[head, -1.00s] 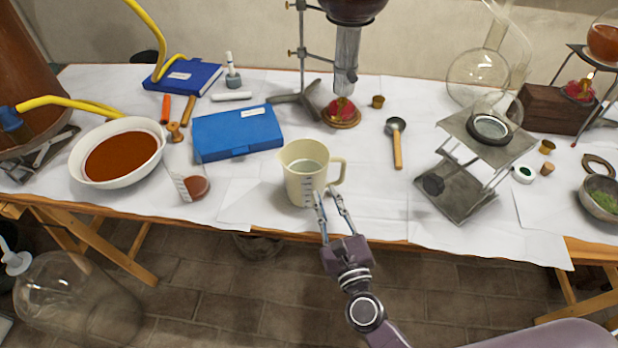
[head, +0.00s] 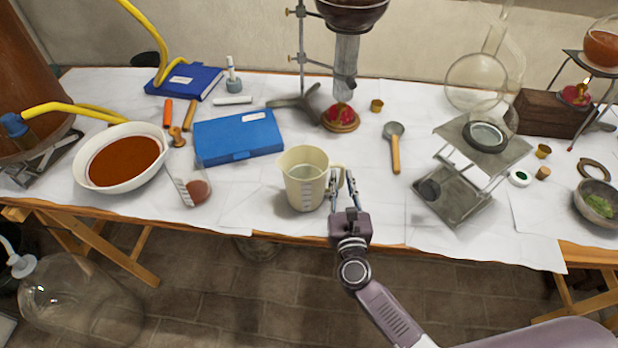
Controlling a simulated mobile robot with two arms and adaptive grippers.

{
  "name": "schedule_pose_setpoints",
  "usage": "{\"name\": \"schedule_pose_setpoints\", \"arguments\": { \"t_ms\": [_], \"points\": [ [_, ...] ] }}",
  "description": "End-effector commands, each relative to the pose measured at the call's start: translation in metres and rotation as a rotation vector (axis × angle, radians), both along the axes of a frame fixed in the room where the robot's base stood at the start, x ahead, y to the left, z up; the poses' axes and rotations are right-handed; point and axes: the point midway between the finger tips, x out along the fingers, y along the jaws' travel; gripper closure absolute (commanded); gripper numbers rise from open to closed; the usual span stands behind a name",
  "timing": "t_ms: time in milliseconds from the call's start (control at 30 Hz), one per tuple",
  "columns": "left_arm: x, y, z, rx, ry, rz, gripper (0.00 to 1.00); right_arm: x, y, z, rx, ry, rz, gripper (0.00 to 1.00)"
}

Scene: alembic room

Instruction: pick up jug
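The jug (head: 305,185) is a cream measuring jug with a handle on its right side. It stands upright near the front edge of the table and holds some pale liquid. My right gripper (head: 342,178) is at the jug's handle, with its two fingers apart and pointing away from me, one on each side of the handle's lower part. I see no clear grip, and contact with the handle cannot be told. The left gripper is not in view.
A blue box (head: 238,137) lies behind and left of the jug. A spoon (head: 394,150) and a metal stand (head: 455,200) are to the right. White paper is clear around the jug.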

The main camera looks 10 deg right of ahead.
Motion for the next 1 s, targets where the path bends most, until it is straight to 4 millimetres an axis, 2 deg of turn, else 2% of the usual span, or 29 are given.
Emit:
{"name": "schedule_pose_setpoints", "arguments": {
  "t_ms": [267, 433, 1000],
  "points": [
    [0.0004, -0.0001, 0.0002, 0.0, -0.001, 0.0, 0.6, 0.0028, -0.0003, -0.0007, 0.0, 0.001, 0.0, 0.81],
    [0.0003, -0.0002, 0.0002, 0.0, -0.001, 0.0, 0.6, 0.0027, -0.0003, -0.0006, -0.001, 0.0, 0.001, 1.0],
    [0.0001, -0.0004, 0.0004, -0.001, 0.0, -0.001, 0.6, 0.0035, -0.0003, 0.0025, 0.001, -0.005, 0.0, 1.0]
  ]
}}
